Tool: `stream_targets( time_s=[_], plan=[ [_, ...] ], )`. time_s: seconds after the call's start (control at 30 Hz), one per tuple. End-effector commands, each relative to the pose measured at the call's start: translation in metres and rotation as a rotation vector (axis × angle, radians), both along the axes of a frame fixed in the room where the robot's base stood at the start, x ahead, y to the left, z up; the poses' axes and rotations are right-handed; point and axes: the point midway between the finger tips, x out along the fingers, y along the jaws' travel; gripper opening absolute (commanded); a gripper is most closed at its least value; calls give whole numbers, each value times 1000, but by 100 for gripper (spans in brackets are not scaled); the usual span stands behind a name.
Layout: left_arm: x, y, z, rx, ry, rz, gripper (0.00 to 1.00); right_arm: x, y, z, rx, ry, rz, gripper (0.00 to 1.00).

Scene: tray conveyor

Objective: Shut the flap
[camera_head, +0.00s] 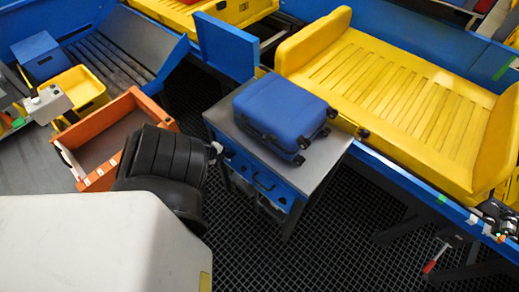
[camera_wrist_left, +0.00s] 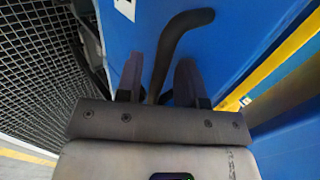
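A blue panel (camera_head: 228,47) stands upright beside the yellow conveyor tray in the head view. A grey-topped table (camera_head: 318,180) has a blue front (camera_head: 275,187) with dark curved fittings. I cannot tell for sure which blue panel is the flap. My left gripper (camera_head: 216,148) is small and partly hidden by my black arm, close to the table's left corner. In the left wrist view my left gripper (camera_wrist_left: 158,82) has its two fingers apart. A dark bent handle (camera_wrist_left: 178,35) on a blue surface (camera_wrist_left: 230,45) shows between and beyond them; contact is unclear. My right gripper is not in view.
A blue suitcase (camera_head: 283,110) lies on the table. A yellow tray (camera_head: 400,95) stands right of it. An orange open box (camera_head: 100,145) and a yellow bin (camera_head: 80,88) are at the left. Dark floor grating (camera_head: 320,255) lies in front.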

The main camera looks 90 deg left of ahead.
Motion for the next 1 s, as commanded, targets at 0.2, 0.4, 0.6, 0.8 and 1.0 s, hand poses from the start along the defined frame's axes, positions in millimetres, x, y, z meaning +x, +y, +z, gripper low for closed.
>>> stream_targets(
  time_s=[0.2,0.4,0.6,0.8,1.0],
  plan=[
    [0,0,1,0,0,0,36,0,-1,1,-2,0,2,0],
    [-9,-8,16,-1,0,-1,36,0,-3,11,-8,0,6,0],
    [-28,-26,46,-2,1,-1,36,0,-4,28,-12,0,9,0],
    [-46,-44,73,-2,1,1,36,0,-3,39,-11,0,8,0],
    [-59,-57,92,-1,1,0,36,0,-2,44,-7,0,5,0]
  ],
)
